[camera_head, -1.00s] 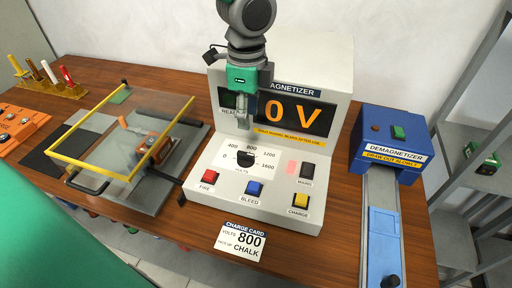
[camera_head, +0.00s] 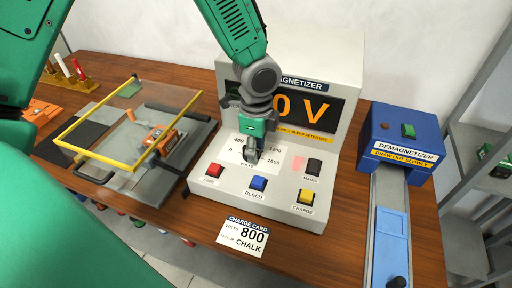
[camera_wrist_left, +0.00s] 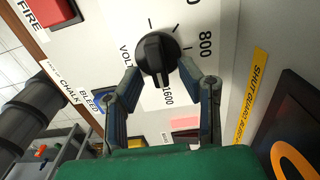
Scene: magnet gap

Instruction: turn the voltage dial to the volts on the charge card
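The black voltage dial (camera_wrist_left: 158,55) is on the magnetizer's sloped white panel, with marks from 0 to 1600. In the head view my left gripper covers most of it. The charge card (camera_head: 243,237) on the table's front edge reads 800 volts, chalk. The magnetizer's display (camera_head: 315,108) shows 0 V, partly behind my arm. My left gripper (camera_head: 250,156) points down at the dial. In the wrist view its fingers (camera_wrist_left: 164,75) are apart, one tip on each side of the dial; I cannot tell if they touch it. My right gripper is not in view.
Below the dial are the red FIRE (camera_head: 213,170), blue BLEED (camera_head: 258,183) and yellow CHARGE (camera_head: 306,196) buttons, with the black MAINS switch (camera_head: 314,167) to the right. A yellow-framed clear guard (camera_head: 108,158) stands left. The blue demagnetizer (camera_head: 404,140) stands right.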

